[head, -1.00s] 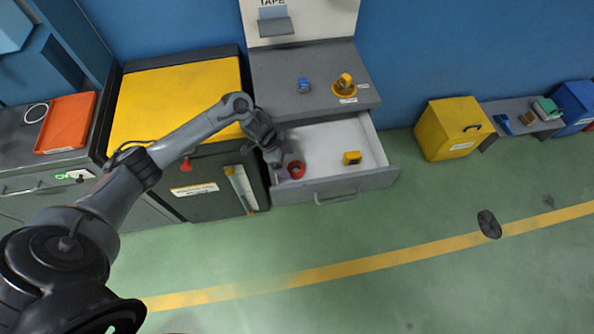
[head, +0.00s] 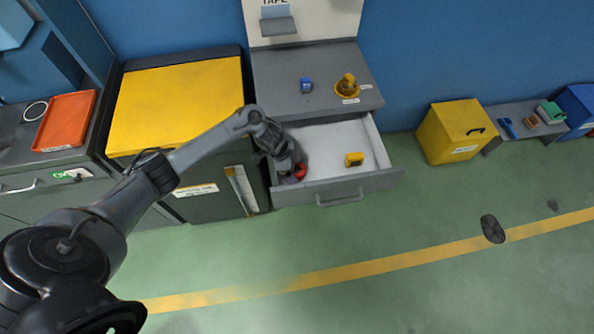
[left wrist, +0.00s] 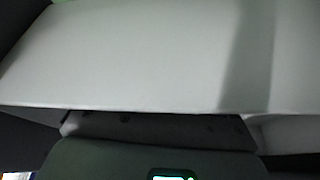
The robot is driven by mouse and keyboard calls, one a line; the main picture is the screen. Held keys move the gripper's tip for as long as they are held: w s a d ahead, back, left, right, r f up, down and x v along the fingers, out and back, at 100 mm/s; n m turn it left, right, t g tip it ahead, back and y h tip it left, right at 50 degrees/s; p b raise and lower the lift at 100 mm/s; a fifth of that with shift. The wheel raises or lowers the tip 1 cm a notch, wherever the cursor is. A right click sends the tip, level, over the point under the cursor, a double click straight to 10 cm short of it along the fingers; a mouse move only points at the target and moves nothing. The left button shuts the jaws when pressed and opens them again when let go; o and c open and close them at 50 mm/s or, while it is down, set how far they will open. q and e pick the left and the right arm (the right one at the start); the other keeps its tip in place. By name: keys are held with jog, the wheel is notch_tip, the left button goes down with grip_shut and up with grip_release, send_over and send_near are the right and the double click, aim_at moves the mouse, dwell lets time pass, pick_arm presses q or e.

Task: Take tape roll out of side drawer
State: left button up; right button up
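The red tape roll (head: 300,171) lies in the front left corner of the open side drawer (head: 375,181). In the head view my left gripper (head: 290,174) is down inside the drawer at the roll and covers much of it. I cannot tell whether its fingers touch or hold the roll. The left wrist view shows a pale drawer surface (left wrist: 130,55) and the dark gripper body at the bottom; neither the roll nor the fingertips can be made out there. My right gripper is not in view.
A yellow object (head: 354,159) lies in the drawer, right of the gripper. The grey cabinet top (head: 325,90) above holds a blue item (head: 306,85) and a yellow item (head: 346,87). A yellow-topped cabinet (head: 180,100) stands left.

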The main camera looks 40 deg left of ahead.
pick_arm(q)
jog(key=c, duration=1)
